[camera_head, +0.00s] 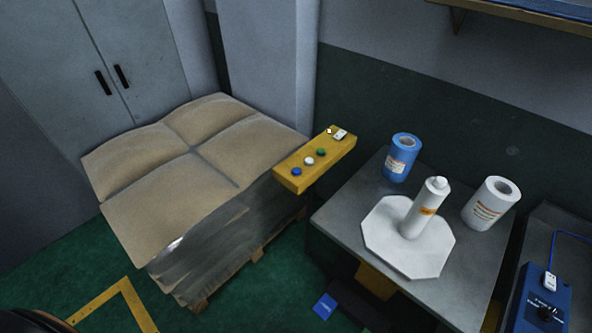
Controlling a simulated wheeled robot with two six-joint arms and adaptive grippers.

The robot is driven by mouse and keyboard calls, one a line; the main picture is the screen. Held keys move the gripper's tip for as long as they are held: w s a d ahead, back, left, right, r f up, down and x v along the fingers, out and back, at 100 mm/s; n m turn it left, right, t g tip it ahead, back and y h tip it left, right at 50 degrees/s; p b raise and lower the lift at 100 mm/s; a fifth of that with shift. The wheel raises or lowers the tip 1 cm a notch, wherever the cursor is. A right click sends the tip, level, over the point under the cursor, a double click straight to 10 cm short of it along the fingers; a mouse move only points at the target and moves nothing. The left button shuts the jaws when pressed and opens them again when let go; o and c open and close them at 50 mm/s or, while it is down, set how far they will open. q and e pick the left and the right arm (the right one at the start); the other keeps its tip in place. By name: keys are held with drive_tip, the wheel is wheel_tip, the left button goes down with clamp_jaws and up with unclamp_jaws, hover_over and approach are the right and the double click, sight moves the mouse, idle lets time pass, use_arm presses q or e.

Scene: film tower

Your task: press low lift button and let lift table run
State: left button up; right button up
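A yellow control box (318,163) sits between the wrapped stack and the grey table. On its top are a blue button (297,171) at the near end, a white button (309,161) and a green button (321,152). A small white item (340,134) is at its far end. I cannot read which button is the low one. The grey-topped table (335,215), which looks like the lift table, carries a white octagonal plate (385,250) with an upright white tube (424,210) on it. Neither of my grippers shows in this view, and nothing touches the buttons.
A blue roll (401,160) and a white roll (490,205) stand on the table. Shrink-wrapped sacks (190,165) sit on a pallet at left. A blue device (540,305) is at lower right. A blue card (325,306) lies low near the table. Green floor is open at front left.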

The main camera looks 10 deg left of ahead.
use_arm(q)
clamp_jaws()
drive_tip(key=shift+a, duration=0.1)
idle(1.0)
